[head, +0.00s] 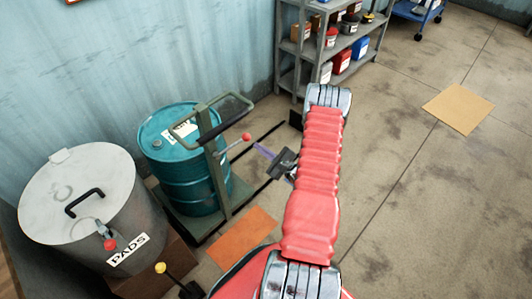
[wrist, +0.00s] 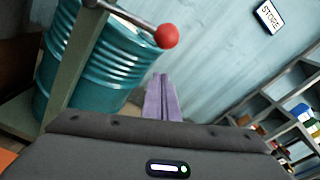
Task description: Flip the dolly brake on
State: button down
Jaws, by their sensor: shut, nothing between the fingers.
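The dolly (head: 215,172) is a green frame with an upright post and a looped handle, and it carries a teal drum (head: 178,178). Its brake lever (head: 234,146) is a short rod from the post, tilted up to the right, ending in a red ball knob (head: 246,137). In the wrist view the red knob (wrist: 167,36) and rod show at the top, above my fingers. My gripper (head: 259,147) has purple fingers, shut and empty, just right of and below the knob; they also show in the wrist view (wrist: 161,78). They appear apart from the knob.
A grey lidded bin marked PADS (head: 75,225) stands left of the dolly. A grey shelf (head: 297,52) with tins is behind. An orange mat (head: 240,238) lies in front of the dolly, a tan mat (head: 458,108) at right. Open floor lies to the right.

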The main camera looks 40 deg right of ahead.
jog(key=shift+w+a+r, duration=0.2)
jog(key=shift+a+r, duration=0.15)
jog(key=shift+r, duration=0.3)
jog(key=shift+w+a+r, duration=0.2)
jog(key=shift+a+r, duration=0.15)
jog(key=shift+r, duration=0.3)
jog(key=shift+r, duration=0.1)
